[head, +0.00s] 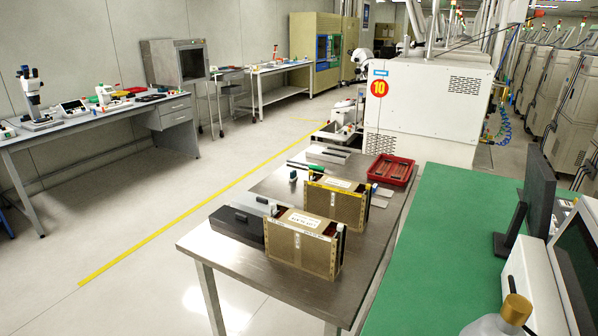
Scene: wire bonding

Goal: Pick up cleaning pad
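I cannot pick out a cleaning pad with certainty in the head view. The steel table (222,248) in the middle holds two gold-brown slotted boxes with white labels, a nearer one (300,245) and a farther one (335,203). A dark grey block (238,221) lies to the left of the nearer box. A red tray (391,170) with dark items in it sits near the far right part of the table. Small thin items lie near the table's far end, too small to name. Neither of my grippers is in view.
A green-topped bench (440,235) stands to the right, with a dark monitor (540,185) and a bottle with a gold cap (516,309). A white machine marked 10 (425,100) stands behind. A grey workbench (95,127) lines the left wall. The floor between is open.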

